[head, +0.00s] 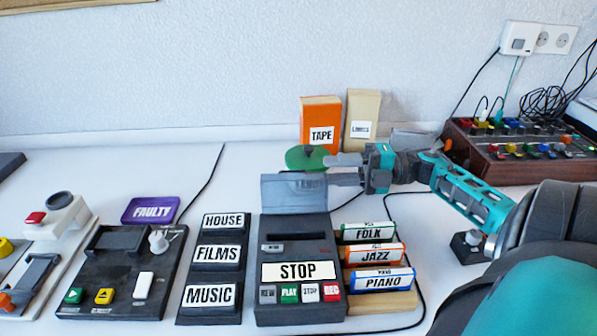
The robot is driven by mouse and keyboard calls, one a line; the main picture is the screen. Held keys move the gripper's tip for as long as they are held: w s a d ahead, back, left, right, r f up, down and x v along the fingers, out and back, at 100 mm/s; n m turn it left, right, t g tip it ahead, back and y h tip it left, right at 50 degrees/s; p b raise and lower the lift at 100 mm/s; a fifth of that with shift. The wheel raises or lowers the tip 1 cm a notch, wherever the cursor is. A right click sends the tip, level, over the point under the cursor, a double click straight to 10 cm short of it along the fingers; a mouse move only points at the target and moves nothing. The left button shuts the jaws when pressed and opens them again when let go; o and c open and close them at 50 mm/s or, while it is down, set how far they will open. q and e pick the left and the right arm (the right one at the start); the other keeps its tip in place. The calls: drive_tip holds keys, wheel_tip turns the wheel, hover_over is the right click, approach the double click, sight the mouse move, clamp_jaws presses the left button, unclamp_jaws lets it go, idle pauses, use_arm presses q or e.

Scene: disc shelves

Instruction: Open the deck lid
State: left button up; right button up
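The dark grey deck (297,250) stands at the middle of the table, with a STOP label on its front part and a row of buttons below. Its grey lid (292,194) stands raised, nearly upright, at the deck's back end. My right gripper (328,169) reaches in from the right, just beside the lid's upper right corner. Its two grey fingers look apart. I cannot tell whether the lower finger touches the lid. My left gripper is out of view.
FOLK, JAZZ and PIANO cassettes (374,256) stand right of the deck. A HOUSE, FILMS, MUSIC rack (213,267) stands left. A mixer (520,150) is at the back right.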

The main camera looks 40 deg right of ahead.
sight(299, 172)
drive_tip(key=x, duration=0.7)
drive_tip(key=shift+w+a, duration=0.25)
drive_tip(key=shift+c, duration=0.3)
drive_tip(key=shift+f, duration=0.1)
clamp_jaws()
